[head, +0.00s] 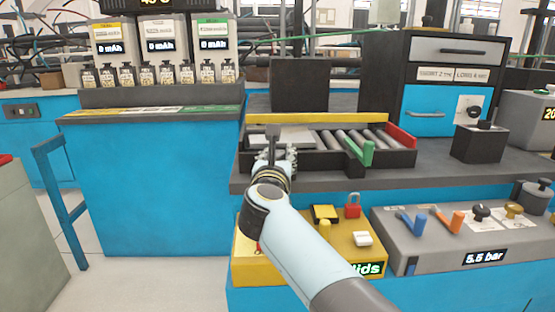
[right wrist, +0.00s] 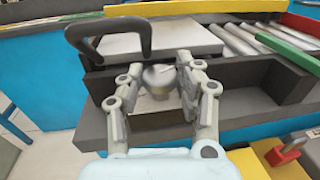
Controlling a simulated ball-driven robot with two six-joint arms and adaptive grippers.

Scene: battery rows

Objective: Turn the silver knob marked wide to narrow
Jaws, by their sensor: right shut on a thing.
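The silver knob (right wrist: 158,78) shows in the right wrist view, standing on a pale plate at the front of the roller conveyor. My right gripper (right wrist: 158,72) has one finger on each side of it and is shut on it. In the head view my right gripper (head: 272,158) is at the conveyor's left end, and the knob is hidden behind the gripper and arm. The wide and narrow marks cannot be read in either view. My left gripper is not in view.
A dark handle (right wrist: 108,36) arches close to the left finger. A green lever (head: 361,151) and a red bar (head: 400,136) are at the conveyor's right. A yellow box (head: 243,270) with a red padlock (head: 352,205) and a grey valve panel (head: 400,258) stand in front.

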